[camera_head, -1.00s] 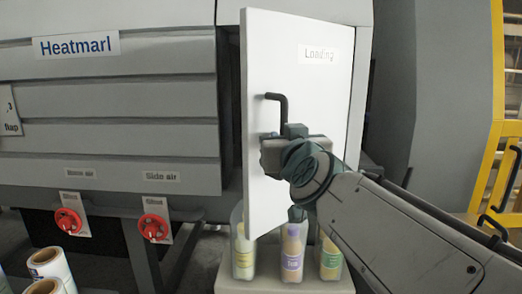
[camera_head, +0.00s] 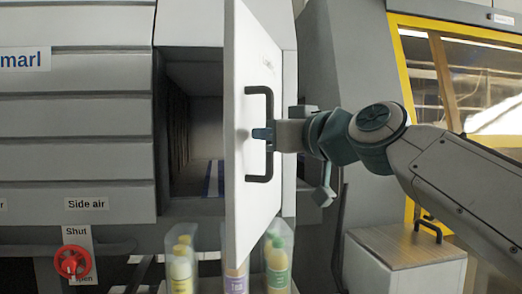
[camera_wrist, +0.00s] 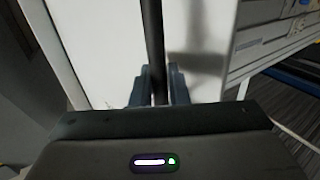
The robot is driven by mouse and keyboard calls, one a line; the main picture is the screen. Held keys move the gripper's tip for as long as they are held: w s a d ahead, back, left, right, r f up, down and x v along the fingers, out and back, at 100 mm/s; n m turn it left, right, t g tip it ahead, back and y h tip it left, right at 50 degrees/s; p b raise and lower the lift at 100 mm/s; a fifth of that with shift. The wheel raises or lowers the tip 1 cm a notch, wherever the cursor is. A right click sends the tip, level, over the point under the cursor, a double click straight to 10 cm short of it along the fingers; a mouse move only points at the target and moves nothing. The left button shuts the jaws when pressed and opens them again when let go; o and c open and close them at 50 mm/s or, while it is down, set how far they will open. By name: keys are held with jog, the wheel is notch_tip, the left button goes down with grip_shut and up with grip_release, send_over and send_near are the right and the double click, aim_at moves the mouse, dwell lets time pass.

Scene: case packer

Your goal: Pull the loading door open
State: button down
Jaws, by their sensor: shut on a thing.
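The white loading door (camera_head: 240,100) stands swung out from the grey machine in the head view, seen at a steep angle. Behind it the dark loading opening (camera_head: 195,120) shows, with blue and white stripes at its bottom. A black bar handle (camera_head: 258,178) stands upright on the door's face. My gripper (camera_head: 264,134) comes from the right and is shut on the handle about midway along it. In the wrist view the handle (camera_wrist: 152,40) runs down between the two fingers (camera_wrist: 158,85), with the white door panel (camera_wrist: 105,40) behind it.
Several bottles in clear holders (camera_head: 180,262) stand below the door. A red valve knob (camera_head: 72,262) is at lower left, under the side air label. A box with a black handle (camera_head: 410,250) stands at lower right, before a yellow-framed window (camera_head: 480,80).

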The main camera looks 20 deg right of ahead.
jog(key=s+d+n+g+y+p, duration=0.2)
jog(key=d+n+g+y+p, duration=0.3)
jog(key=d, duration=1.5)
jog(key=shift+r+n+g+y+p, duration=0.15)
jog(key=shift+n+g+y+p, duration=0.2)
jog(key=shift+y+p, duration=1.15)
jog(key=shift+s+d+h+p, duration=0.1)
jog(key=shift+h+p, duration=0.25)
jog(key=shift+h, duration=0.05)
jog(key=c, duration=1.5)
grip_release()
jog(key=shift+o, duration=0.2)
jog(key=v, duration=1.3)
jog(key=shift+s+d+f+p, duration=0.2)
jog(key=shift+s+d+p, duration=0.1)
jog(key=shift+p, duration=0.05)
jog(key=shift+r, duration=0.1)
